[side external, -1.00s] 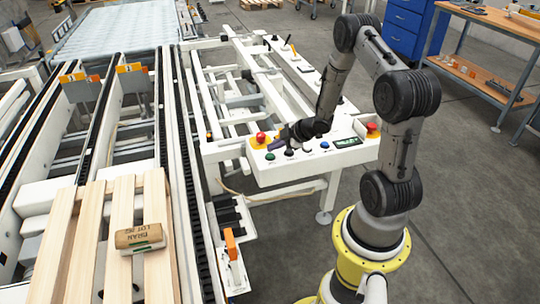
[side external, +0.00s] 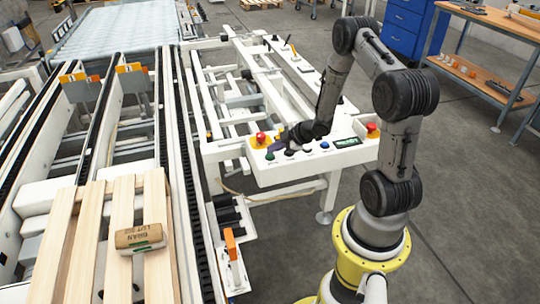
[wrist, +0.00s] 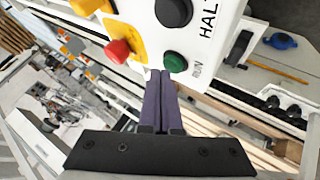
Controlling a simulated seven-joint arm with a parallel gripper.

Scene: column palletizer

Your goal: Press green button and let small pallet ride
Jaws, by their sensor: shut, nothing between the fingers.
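The green button (side external: 270,156) is on the front left of the white control panel (side external: 318,162). In the wrist view the green button (wrist: 175,62) has the label RUN beside it. My gripper (side external: 275,149) is shut and empty, with its dark fingers pointing down at this button. In the wrist view my fingertips (wrist: 160,73) show just beside the button; I cannot tell whether they touch it. The wooden pallet (side external: 85,240) lies on the conveyor at the lower left with a brown wrapped package (side external: 140,237) on it.
A red button on a yellow plate (side external: 260,139) is close to the green one. A black button (wrist: 173,12) marked HALT is also near. Another red button (side external: 372,127) is at the panel's right. The conveyor rails (side external: 178,170) run away beyond the pallet.

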